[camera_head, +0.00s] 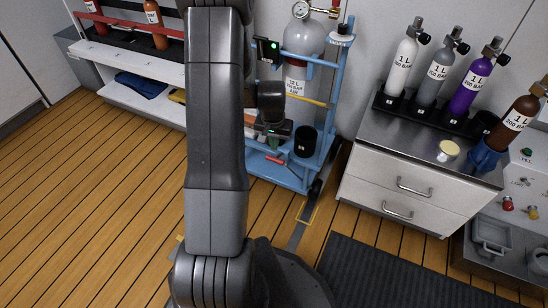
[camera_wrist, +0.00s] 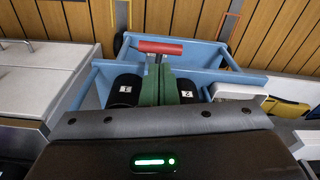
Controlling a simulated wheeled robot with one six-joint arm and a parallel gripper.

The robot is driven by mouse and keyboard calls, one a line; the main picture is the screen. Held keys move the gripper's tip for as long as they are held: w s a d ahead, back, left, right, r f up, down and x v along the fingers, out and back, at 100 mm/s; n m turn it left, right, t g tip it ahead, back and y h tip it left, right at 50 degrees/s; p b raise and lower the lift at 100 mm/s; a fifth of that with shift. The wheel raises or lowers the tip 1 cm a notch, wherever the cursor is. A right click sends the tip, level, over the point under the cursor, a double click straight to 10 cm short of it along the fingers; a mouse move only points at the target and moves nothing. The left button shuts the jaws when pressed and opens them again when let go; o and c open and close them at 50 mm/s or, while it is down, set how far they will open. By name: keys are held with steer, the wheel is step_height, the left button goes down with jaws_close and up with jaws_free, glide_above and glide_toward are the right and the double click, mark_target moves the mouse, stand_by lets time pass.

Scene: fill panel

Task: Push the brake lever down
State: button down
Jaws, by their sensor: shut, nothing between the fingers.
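The brake lever shows as a red bar handle (camera_wrist: 157,46) on a short grey stem at the blue cart in the wrist view. In the head view the red handle (camera_head: 275,160) is low on the cart's front. My gripper (camera_head: 273,135) is close above it in the head view, partly hidden by my arm. In the wrist view my green shut fingers (camera_wrist: 160,72) are empty and point at the handle's stem. I cannot tell whether they touch it. The blue cart (camera_head: 319,72) carries a large grey cylinder (camera_head: 302,48) with a gauge.
Black cups marked 1 (camera_wrist: 125,90) and 2 (camera_wrist: 187,90) flank my fingers closely. A drawer cabinet (camera_head: 408,182) with small cylinders stands right of the cart. A white bench (camera_head: 135,100) is at the left. The wooden floor (camera_head: 80,200) is clear at front left.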

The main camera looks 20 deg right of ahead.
mark_target(275, 161)
steer(key=shift+w+d+f+b, duration=0.1)
steer(key=shift+w+f+b, duration=0.05)
steer(key=shift+f+b, duration=1.35)
steer(key=shift+w+d+f+b, duration=0.15)
steer(key=shift+f+b, duration=0.8)
steer(key=shift+f, duration=1.05)
steer(key=shift+f, duration=0.1)
step_height(275, 161, down, 4)
steer(key=b, duration=0.3)
steer(key=shift+r, duration=0.2)
steer(key=shift+s+a+r+p, duration=0.15)
steer(key=shift+s+a+r, duration=0.15)
steer(key=shift+s+a, duration=0.25)
steer(key=shift+s+a+r+p, duration=0.15)
steer(key=shift+s+a+r, duration=0.2)
steer(key=shift+s, duration=0.3)
